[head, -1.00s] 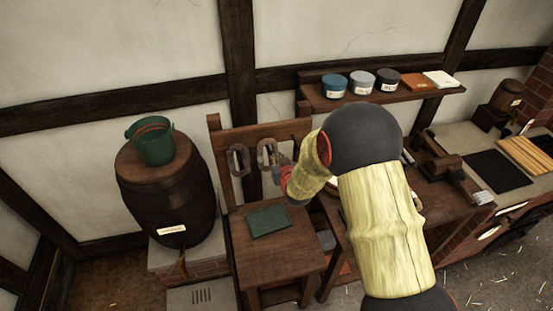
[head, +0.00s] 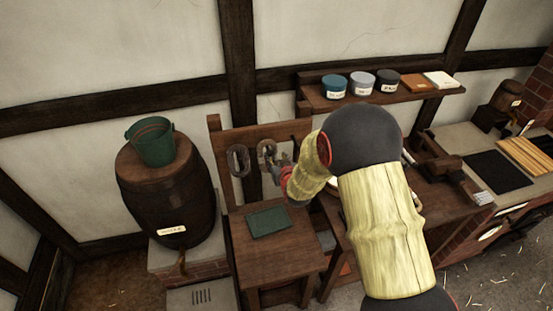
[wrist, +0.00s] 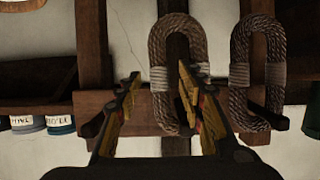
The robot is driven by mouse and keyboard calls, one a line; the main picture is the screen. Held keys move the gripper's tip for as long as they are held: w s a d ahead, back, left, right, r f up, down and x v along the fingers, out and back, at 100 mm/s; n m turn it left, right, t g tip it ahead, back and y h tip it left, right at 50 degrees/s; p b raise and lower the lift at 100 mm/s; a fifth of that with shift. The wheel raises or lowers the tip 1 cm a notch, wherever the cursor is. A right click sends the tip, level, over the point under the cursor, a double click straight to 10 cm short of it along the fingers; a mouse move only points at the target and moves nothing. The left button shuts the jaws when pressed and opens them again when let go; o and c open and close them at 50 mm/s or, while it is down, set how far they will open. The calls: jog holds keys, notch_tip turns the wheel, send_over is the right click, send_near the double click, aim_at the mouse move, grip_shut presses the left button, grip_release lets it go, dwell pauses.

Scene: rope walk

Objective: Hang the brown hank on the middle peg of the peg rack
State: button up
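The brown hank (head: 267,150) hangs at the middle of the peg rack (head: 293,128). It also shows near the centre of the wrist view (wrist: 163,45), a long loop with a pale binding, its end over the rack's rail. The peg inside it is hard to make out. My gripper (wrist: 160,77) is open, its fingers apart. One finger overlaps the hank's edge in the wrist view; I cannot tell whether they touch. In the head view my gripper (head: 280,167) is just right of the hank, partly hidden by my arm.
A greyer hank (head: 238,160) hangs to the left on the rack and shows at right in the wrist view (wrist: 238,50). A green book-like thing (head: 268,220) lies on the seat below. A shelf with jars (head: 334,86) is to the right, a barrel with a green bucket (head: 152,143) to the left.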

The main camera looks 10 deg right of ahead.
jog(key=shift+s, duration=0.1)
jog(key=v, duration=1.2)
jog(key=s+f+g, duration=0.7)
jog(key=s+f, duration=0.2)
jog(key=s, duration=0.2)
jog(key=s+r+b, duration=0.5)
jog(key=s+b, duration=0.2)
jog(key=s, duration=0.3)
jog(key=s+r+g+b, duration=0.1)
jog(key=s+r+b, duration=0.5)
jog(key=s+b, duration=0.2)
jog(key=shift+s, duration=1.25)
jog(key=shift+a, duration=0.1)
